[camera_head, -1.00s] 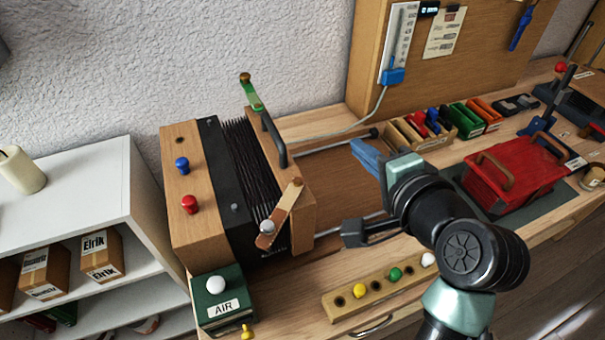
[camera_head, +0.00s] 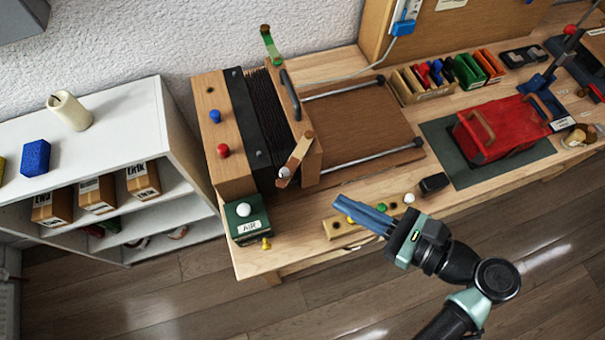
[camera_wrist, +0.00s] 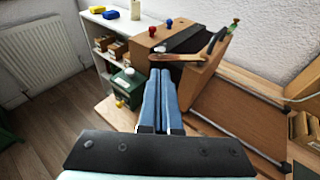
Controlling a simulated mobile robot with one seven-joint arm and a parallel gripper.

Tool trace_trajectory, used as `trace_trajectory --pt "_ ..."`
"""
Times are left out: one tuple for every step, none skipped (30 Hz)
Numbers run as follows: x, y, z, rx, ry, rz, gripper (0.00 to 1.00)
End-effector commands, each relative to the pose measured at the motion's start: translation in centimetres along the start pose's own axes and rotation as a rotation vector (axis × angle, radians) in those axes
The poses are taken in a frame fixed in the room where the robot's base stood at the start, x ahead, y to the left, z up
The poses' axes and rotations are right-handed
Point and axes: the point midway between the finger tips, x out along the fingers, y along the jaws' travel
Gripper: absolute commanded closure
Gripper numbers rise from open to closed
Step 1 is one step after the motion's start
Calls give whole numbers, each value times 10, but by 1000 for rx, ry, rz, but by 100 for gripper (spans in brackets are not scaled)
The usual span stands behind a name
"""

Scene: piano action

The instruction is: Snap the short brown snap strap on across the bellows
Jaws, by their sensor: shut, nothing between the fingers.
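The bellows (camera_head: 263,105) is black and pleated, between a wooden box (camera_head: 222,130) and a wooden end block (camera_head: 309,155). The short brown snap strap (camera_head: 298,152) slants from a brown pivot on the end block down to the bellows' front edge, beside a white stud (camera_head: 284,172). I cannot tell whether its lower end is snapped on. In the wrist view the strap (camera_wrist: 182,57) lies beyond my fingertips. A green strap (camera_head: 270,45) stands up at the back. My gripper (camera_head: 338,204) is shut and empty, apart from the strap, to its right and nearer the front.
A wooden rail (camera_head: 338,226) with coloured knobs lies by my fingers. A green AIR box (camera_head: 246,222) stands at the front left. A red case (camera_head: 500,128) is at the right, a white shelf (camera_head: 130,115) at the left. Rods and a brown panel (camera_head: 360,125) lie right of the bellows.

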Motion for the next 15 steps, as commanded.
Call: trace_trajectory --pt "12 2 2 1 0 6 100" --pt "18 2 2 1 0 6 100" --pt "27 2 2 1 0 6 100" --pt "34 1 2 2 0 5 100" --pt "40 2 2 1 0 5 100" --pt "49 1 2 -1 0 5 100" --pt "55 1 2 -1 0 5 100" --pt "60 1 2 -1 1 4 100" --pt "67 1 2 0 1 3 100" --pt "72 1 2 0 1 3 100" --pt "77 1 2 -1 1 3 100" --pt "82 1 2 -1 2 3 100" --pt "86 0 2 -2 2 2 100" --pt "89 0 2 -2 1 1 100" --pt "92 0 1 -2 1 1 100"
